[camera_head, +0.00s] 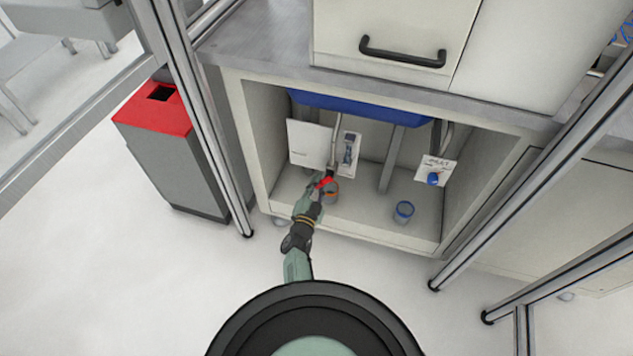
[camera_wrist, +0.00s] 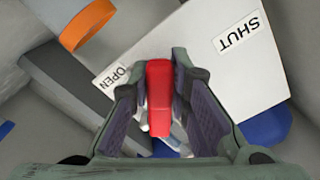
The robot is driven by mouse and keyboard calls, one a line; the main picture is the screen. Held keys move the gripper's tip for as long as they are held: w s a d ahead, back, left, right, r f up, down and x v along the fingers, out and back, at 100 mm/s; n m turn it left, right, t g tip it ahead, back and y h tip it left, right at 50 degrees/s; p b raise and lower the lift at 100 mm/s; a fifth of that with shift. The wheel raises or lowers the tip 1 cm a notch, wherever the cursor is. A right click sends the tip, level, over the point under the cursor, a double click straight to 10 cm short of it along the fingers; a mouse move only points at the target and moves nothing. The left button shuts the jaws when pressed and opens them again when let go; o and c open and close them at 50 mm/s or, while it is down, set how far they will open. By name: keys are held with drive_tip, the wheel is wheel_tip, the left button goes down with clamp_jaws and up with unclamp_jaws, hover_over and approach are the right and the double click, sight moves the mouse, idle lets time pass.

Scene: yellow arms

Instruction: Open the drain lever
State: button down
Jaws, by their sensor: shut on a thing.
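The drain lever (camera_wrist: 159,95) is a red handle between my gripper's two fingers in the wrist view. My gripper (camera_wrist: 157,76) is shut on it, with a finger on each side. A white plate (camera_wrist: 225,75) behind it carries an OPEN label (camera_wrist: 122,75) on the left and a SHUT label (camera_wrist: 240,32) on the right. The lever's pivot is hard to make out. In the head view my gripper (camera_head: 320,187) reaches into the open cabinet low at the left, where the red of the lever (camera_head: 325,182) shows small below a pipe.
The cabinet (camera_head: 255,140) frames the space around my arm. A second valve with a blue knob (camera_head: 433,179) is at the right, above a blue-rimmed cup (camera_head: 404,212) on the cabinet floor. A red-topped bin (camera_head: 170,150) stands outside left. Metal frame posts (camera_head: 205,120) flank the cabinet.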

drive_tip(key=shift+s+d+f+n, duration=0.1)
drive_tip(key=shift+d+f+n, duration=0.2)
drive_tip(key=shift+n, duration=0.6)
drive_tip(key=c, duration=1.5)
unclamp_jaws()
